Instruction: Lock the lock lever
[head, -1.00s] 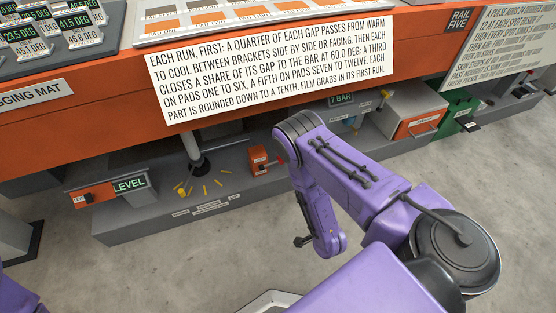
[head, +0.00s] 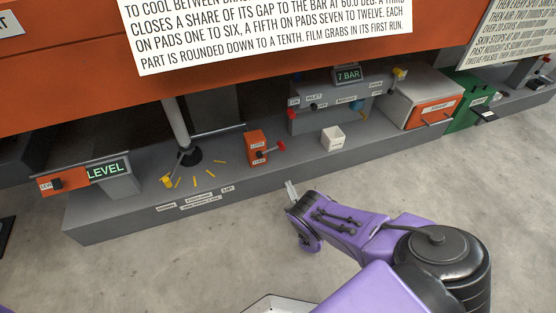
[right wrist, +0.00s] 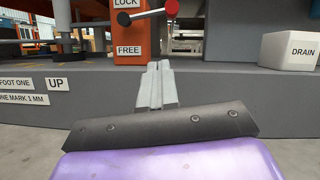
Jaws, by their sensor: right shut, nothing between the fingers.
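The lock lever (right wrist: 147,13) is a short bar on an orange box (head: 256,148). It has a red knob (head: 281,146) at its right end and a black end at the left. In the right wrist view the bar tilts slightly, its red knob (right wrist: 172,7) higher. A LOCK label (right wrist: 127,3) is above it and a FREE label (right wrist: 129,50) below. My right gripper (head: 291,186) is shut and empty, in front of the grey plinth, low and right of the box. In the right wrist view its fingers (right wrist: 157,68) point toward the box, apart from the lever. My left gripper is out of view.
A white DRAIN block (head: 333,138) sits on the plinth (head: 130,217) right of the box. A foot post (head: 180,125) with yellow marks stands left. A valve panel (head: 330,117) is behind. The orange bench front (head: 80,95) overhangs. Floor in front is clear.

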